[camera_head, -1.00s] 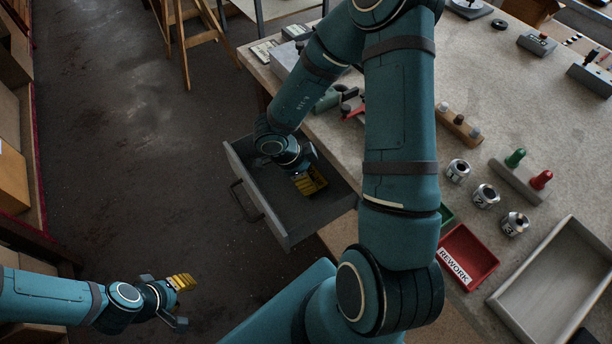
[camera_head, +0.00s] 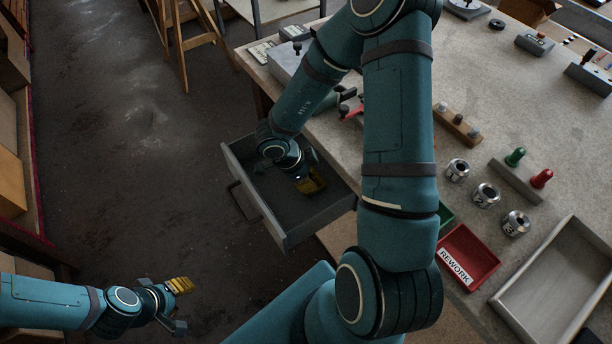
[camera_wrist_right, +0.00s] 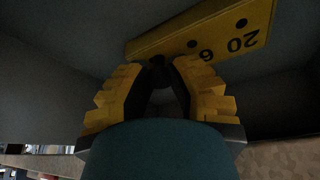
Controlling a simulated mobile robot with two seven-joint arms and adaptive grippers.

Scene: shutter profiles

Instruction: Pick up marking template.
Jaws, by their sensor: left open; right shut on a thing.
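The marking template (camera_wrist_right: 205,32) is a flat yellow piece with dark round holes and the numbers 20 and 6 on it. It is inside the open grey drawer (camera_head: 278,229). My right gripper (camera_wrist_right: 163,66) reaches down into the drawer, with its yellow-padded fingers shut on the template's near edge. In the head view the wrist hides much of that spot, and yellow pads and template are hard to tell apart there. My left gripper (camera_head: 178,304) is open and empty, over the floor at the lower left, away from the drawer.
The drawer walls stand close around my right gripper. The workbench (camera_head: 500,105) is to the right, with a red REWORK tray (camera_head: 472,246), several metal cylinders (camera_head: 486,195) and a large grey tray (camera_head: 510,305). Floor left of the drawer is clear.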

